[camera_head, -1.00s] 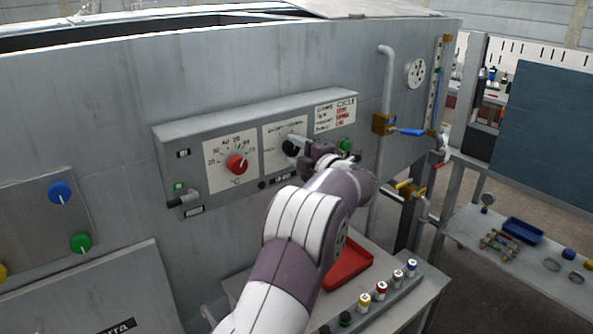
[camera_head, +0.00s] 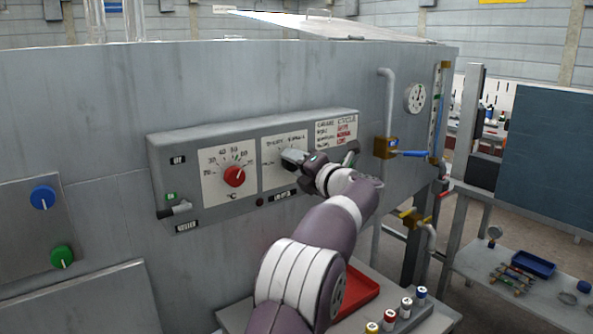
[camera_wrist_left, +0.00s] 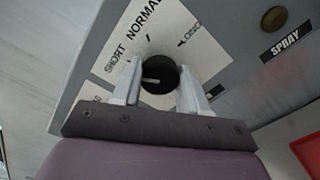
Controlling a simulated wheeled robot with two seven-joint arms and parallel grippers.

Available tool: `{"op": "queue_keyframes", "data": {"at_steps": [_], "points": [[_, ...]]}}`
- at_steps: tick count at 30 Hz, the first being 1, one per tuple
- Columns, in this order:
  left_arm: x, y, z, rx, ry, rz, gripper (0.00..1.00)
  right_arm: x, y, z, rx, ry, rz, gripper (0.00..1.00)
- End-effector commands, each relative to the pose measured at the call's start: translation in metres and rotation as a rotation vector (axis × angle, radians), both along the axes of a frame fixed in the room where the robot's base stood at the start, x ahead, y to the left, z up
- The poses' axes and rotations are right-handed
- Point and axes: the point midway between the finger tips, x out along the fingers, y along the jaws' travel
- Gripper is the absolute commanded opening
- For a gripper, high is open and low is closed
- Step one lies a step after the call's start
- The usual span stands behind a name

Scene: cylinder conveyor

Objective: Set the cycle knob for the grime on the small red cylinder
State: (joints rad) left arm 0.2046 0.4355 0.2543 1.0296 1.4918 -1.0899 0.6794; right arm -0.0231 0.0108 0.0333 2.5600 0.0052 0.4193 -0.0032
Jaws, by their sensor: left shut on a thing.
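The black cycle knob (camera_wrist_left: 159,76) shows in the left wrist view between the two fingers of my left gripper (camera_wrist_left: 158,88). Its white pointer mark points left in that view. The white dial plate (camera_wrist_left: 110,45) around it reads SHORT, NORMAL and a partly covered LONG; another label is mostly hidden. In the head view my left gripper (camera_head: 292,158) is at this dial and hides most of the knob. The grime and cycle chart (camera_head: 336,131) is right of the dial, its text blurred. A small red-topped cylinder (camera_head: 389,316) stands in the rack. My right gripper is out of view.
A red temperature knob (camera_head: 234,176) is left of the cycle dial. Below are a lever (camera_head: 175,209) and a red tray (camera_head: 358,292). Other small cylinders, including a blue-topped one (camera_head: 420,294), share the rack. A pipe with a blue-handled valve (camera_head: 410,153) stands to the right.

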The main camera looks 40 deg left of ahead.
Motion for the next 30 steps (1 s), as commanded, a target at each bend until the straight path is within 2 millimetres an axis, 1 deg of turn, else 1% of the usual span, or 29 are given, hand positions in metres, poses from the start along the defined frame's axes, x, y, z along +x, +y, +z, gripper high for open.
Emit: {"op": "queue_keyframes", "data": {"at_steps": [1,14,15,17,26,28,30], "points": [[0.0,0.0,-0.003,-0.005,-0.002,0.001,0.13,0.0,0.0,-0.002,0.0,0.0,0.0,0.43],[0.0,0.0,-0.003,-0.007,-0.009,0.001,0.13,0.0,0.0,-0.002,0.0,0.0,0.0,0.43],[0.0,0.0,-0.003,-0.007,-0.008,0.002,0.5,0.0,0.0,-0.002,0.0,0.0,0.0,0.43],[0.0,0.0,-0.003,-0.007,-0.008,0.001,0.69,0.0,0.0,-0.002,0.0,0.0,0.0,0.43],[0.0,-0.001,-0.001,-0.005,-0.011,0.0,0.69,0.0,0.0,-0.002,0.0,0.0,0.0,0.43],[-0.002,-0.008,-0.002,-0.004,-0.012,0.0,0.69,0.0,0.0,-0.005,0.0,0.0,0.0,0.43],[-0.005,-0.022,-0.003,-0.004,-0.012,-0.003,0.69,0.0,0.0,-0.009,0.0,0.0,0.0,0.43]]}}
